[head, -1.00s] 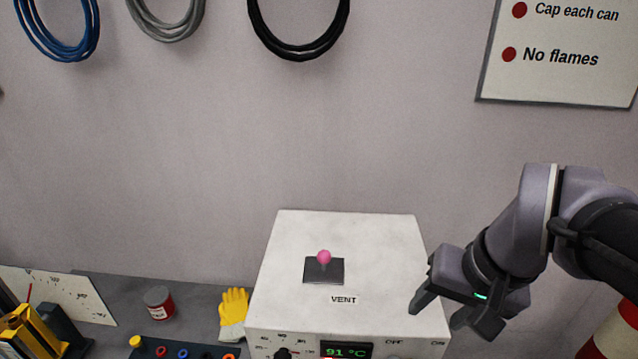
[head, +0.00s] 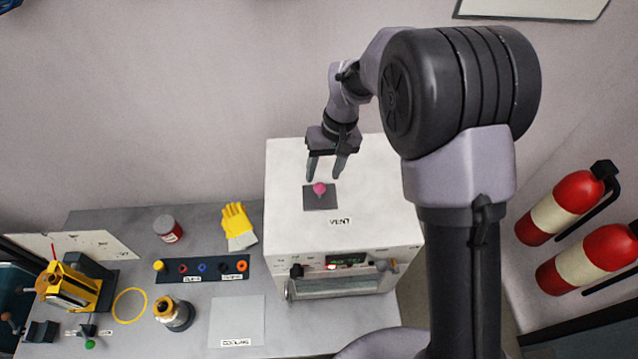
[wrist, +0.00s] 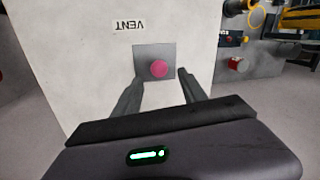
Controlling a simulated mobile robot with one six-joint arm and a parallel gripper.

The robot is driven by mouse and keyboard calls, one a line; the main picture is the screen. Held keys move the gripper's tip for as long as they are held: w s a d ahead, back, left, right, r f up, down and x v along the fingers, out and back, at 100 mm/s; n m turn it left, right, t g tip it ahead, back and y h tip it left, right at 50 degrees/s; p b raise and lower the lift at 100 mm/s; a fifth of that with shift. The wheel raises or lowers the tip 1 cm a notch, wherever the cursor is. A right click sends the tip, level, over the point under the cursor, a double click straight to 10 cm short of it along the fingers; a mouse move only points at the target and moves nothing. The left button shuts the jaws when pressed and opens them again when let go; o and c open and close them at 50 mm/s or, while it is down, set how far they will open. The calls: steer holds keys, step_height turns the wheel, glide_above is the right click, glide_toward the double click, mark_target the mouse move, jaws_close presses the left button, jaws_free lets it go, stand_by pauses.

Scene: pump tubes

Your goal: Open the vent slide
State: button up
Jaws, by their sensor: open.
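The vent slide is a dark square plate (head: 313,203) with a pink ball knob (head: 320,188), on top of the white oven (head: 290,175). A VENT label lies in front of it. My gripper (head: 326,178) is open above the plate, with its fingertips close to the knob. In the wrist view, the pink knob (wrist: 159,69) shows between the two open fingers (wrist: 160,78), just beyond their tips. The fingers do not visibly touch it. The slot under the knob cannot be made out.
A yellow glove (head: 237,224), a red-and-white can (head: 167,229) and a dark rack (head: 202,268) of coloured rings stand left of the oven on the grey bench. Two fire extinguishers (head: 566,207) hang at the right. The oven top around the plate is clear.

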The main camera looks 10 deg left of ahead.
mark_target(321, 183)
steer(key=f, duration=0.4)
steer(key=a+f, duration=0.1)
steer(key=f, duration=0.1)
steer(key=shift+s, duration=0.3)
jaws_close()
stand_by(1.0)
